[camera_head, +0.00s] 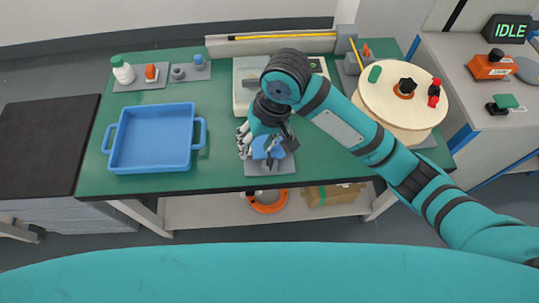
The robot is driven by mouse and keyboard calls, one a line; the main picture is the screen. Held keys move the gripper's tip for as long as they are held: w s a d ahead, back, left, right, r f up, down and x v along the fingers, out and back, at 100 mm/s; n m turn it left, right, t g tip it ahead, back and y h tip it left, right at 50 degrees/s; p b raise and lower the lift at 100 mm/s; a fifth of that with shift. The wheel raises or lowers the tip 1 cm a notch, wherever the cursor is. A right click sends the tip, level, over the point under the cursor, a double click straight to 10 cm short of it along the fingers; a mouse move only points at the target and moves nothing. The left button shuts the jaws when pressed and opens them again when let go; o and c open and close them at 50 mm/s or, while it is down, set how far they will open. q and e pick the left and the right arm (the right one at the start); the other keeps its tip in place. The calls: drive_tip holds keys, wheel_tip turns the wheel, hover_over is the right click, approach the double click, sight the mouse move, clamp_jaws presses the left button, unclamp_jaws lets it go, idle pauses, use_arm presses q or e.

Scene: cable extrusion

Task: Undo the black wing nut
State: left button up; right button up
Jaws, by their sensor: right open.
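A black lobed piece that looks like the wing nut (407,85) sits on an orange ring near the middle of the round cream disc (380,108) at the right end of the green table. My right gripper (264,150) is open, pointing down over a blue object (262,153) on a grey plate (270,169) at the table's front edge. It is well left of the disc, away from the black piece. The gripper partly hides the blue object; whether they touch cannot be told. My left gripper is not in view.
A blue tray (152,167) stands at left on the green table (220,170). A white bottle (122,69) and small parts stand behind it. A grey box (245,97) is behind my right gripper. A red and black piece (434,93) and a green piece (375,74) lie on the disc.

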sight(270, 159)
drive_tip(key=w+d+r+m+h, duration=0.2)
drive_tip(key=w+d+r+h, duration=0.1)
drive_tip(key=w+r, duration=0.1)
wheel_tip(270, 159, down, 17)
drive_tip(key=shift+s+f+p, duration=0.1)
drive_tip(key=shift+s+p, duration=0.05)
drive_tip(key=shift+p, duration=0.6)
drive_tip(key=shift+c, duration=0.2)
clamp_jaws()
